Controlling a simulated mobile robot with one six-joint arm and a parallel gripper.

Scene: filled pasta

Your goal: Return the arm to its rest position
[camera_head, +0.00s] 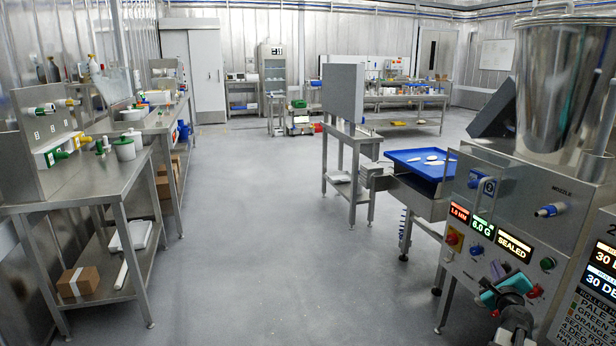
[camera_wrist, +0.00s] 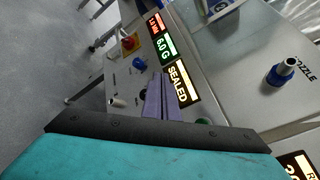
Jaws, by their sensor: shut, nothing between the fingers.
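My gripper (camera_wrist: 158,90) shows in the wrist view as two grey-purple fingers lying together, with nothing between them. The teal wrist housing fills the lower left of that view. In the head view my teal and black wrist (camera_head: 507,286) is at the lower right, in front of the filling machine's panel (camera_head: 500,210). The wrist view shows the fingers over that panel, close to the "SEALED" display (camera_wrist: 182,84). I cannot tell whether they touch the panel.
The machine carries a steel hopper (camera_head: 563,85), a blue nozzle (camera_head: 550,210) and several knobs. A blue tray (camera_head: 408,168) with pale pieces lies to its left. A steel bench (camera_head: 85,190) stands at the left. The grey floor (camera_head: 270,230) between is clear.

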